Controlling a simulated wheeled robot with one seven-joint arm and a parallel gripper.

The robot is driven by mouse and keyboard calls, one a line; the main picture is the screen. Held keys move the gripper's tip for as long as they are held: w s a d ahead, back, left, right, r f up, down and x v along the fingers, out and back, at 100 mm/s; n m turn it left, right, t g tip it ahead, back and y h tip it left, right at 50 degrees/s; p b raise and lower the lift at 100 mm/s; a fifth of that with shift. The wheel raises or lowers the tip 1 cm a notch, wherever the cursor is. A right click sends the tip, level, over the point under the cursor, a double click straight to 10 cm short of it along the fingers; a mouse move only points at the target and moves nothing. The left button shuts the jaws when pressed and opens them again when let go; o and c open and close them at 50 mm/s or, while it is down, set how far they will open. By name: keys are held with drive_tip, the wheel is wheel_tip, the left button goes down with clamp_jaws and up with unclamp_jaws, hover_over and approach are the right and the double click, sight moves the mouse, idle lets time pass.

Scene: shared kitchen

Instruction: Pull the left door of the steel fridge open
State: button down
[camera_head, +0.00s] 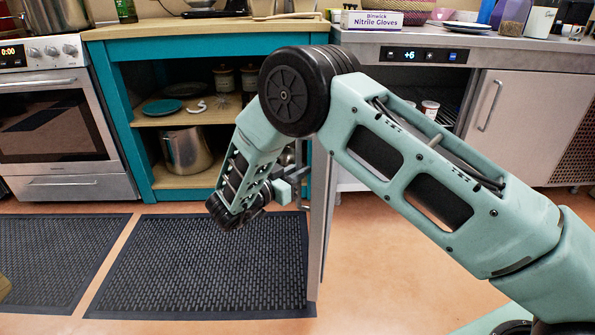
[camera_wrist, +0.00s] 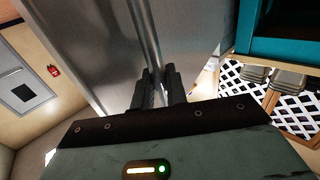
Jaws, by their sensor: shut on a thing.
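The steel fridge (camera_head: 472,62) stands under the counter at the right, with a lit display reading +6. Its left door (camera_head: 323,215) stands swung out into the room and shows nearly edge-on. Shelves and small tubs (camera_head: 430,108) show inside the opening, partly behind my arm. My gripper (camera_head: 299,178) is at the outer face of this door, on its left side. In the wrist view my gripper (camera_wrist: 160,85) is shut on the door's handle (camera_wrist: 147,35), a long bar along the steel panel (camera_wrist: 100,50). The fridge's right door (camera_head: 530,112) is closed.
A teal shelf unit (camera_head: 122,100) with pots and plates stands left of the open door. An oven (camera_head: 55,125) is at the far left. Dark mats (camera_head: 200,265) cover the floor left of the door; the floor to its right is bare.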

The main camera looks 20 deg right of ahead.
drive_tip(key=shift+w+d+r, duration=0.1)
drive_tip(key=shift+d+r, duration=0.05)
drive_tip(key=shift+d, duration=0.05)
drive_tip(key=c, duration=1.5)
unclamp_jaws()
drive_tip(key=shift+a, duration=0.15)
drive_tip(key=p+v, duration=0.2)
drive_tip(key=v, duration=1.5)
drive_tip(key=shift+p, duration=0.35)
drive_tip(key=shift+a, duration=0.15)
